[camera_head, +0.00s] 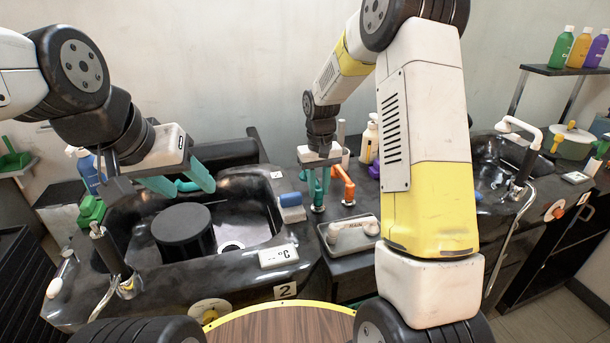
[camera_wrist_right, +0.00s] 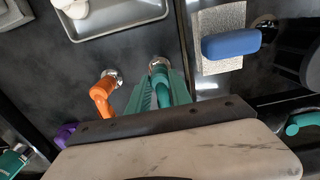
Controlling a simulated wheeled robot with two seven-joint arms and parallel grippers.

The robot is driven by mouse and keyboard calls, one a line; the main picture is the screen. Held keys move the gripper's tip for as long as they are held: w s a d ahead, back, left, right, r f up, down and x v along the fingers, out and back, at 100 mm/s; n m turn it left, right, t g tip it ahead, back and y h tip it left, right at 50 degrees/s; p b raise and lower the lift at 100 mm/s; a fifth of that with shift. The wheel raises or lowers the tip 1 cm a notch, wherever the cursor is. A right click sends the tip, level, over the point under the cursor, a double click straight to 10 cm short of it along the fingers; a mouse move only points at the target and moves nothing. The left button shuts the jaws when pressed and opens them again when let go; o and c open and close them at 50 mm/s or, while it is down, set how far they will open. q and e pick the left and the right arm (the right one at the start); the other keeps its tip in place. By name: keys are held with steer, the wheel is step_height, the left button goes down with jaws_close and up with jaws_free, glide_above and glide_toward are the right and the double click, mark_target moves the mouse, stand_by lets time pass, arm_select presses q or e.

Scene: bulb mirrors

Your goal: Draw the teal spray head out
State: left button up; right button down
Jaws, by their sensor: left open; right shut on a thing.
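The teal spray head (camera_wrist_right: 162,94) stands at a round metal socket in the dark counter, to the right of an orange spray head (camera_wrist_right: 103,92) in the right wrist view. My right gripper (camera_wrist_right: 160,88) is shut on the teal spray head, with one teal finger on each side of it. In the head view my right gripper (camera_head: 319,196) reaches down to the counter right of the basin, and its fingers partly hide the teal head. The orange head (camera_head: 345,186) is just right of it. My left gripper (camera_head: 190,190) is open and empty above the left basin.
A blue sponge (camera_wrist_right: 231,44) lies close to the teal head. A grey tray (camera_head: 349,238) with pale knobs sits in front. The left basin (camera_head: 260,215) holds a black round block (camera_head: 183,230). Bottles stand behind my right arm.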

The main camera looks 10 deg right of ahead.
steer(key=shift+r, duration=4.5)
